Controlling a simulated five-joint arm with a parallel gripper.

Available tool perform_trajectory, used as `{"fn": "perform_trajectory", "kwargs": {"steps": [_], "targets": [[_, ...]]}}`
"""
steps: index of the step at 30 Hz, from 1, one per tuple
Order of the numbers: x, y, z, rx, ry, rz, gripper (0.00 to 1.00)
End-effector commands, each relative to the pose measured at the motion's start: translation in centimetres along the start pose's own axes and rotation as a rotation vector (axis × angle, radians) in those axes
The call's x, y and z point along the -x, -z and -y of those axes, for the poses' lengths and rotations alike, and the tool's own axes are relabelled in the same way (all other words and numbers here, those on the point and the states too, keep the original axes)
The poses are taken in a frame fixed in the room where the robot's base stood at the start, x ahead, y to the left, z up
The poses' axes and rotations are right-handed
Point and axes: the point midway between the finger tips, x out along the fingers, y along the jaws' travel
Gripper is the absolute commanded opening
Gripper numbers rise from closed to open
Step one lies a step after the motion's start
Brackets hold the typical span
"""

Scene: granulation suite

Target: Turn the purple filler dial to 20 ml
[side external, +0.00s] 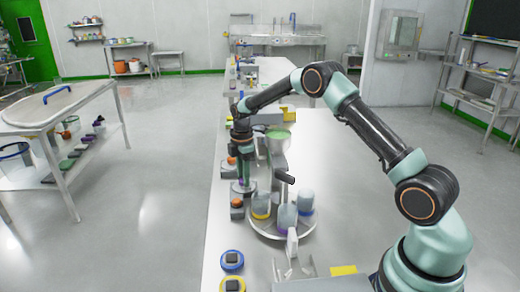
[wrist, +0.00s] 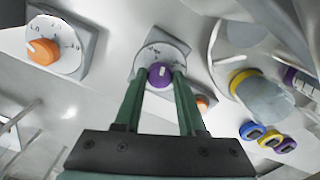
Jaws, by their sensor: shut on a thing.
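The purple filler dial (wrist: 160,75) sits in the middle of the wrist view, on a white scale disc (wrist: 172,55) fixed to a grey block. A pale pointer mark shows on its top, towards the far edge; the scale figures are too small to read. My gripper (wrist: 159,78) has a green finger on each side of the dial and is shut on it. In the side external view my gripper (side external: 243,182) points down at the disc, and the arm and fingers mostly hide the dial.
An orange dial (wrist: 43,52) stands to the left in the wrist view; another orange knob (wrist: 203,102) is partly behind my right finger. A round tray (side external: 268,233) with several bottles stands close to the right. Blue (side external: 232,260) and yellow (side external: 232,285) round pieces lie near the bench's front.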

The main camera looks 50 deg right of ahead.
Motion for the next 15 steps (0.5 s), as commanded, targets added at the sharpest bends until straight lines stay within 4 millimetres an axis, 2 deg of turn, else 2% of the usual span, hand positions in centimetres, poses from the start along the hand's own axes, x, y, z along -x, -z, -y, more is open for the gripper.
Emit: {"fn": "perform_trajectory", "kwargs": {"steps": [2,3,4,5,15], "targets": [[0.06,-0.05,0.02,0.0,0.001,0.0,0.0],[0.06,-0.05,0.02,0.0,0.001,0.0,0.51],[0.06,-0.05,0.02,0.0,0.001,0.0,0.62],[0.06,-0.04,0.01,0.0,0.001,0.0,0.69],[0.19,-0.01,-0.02,0.001,0.0,0.0,0.69]]}}
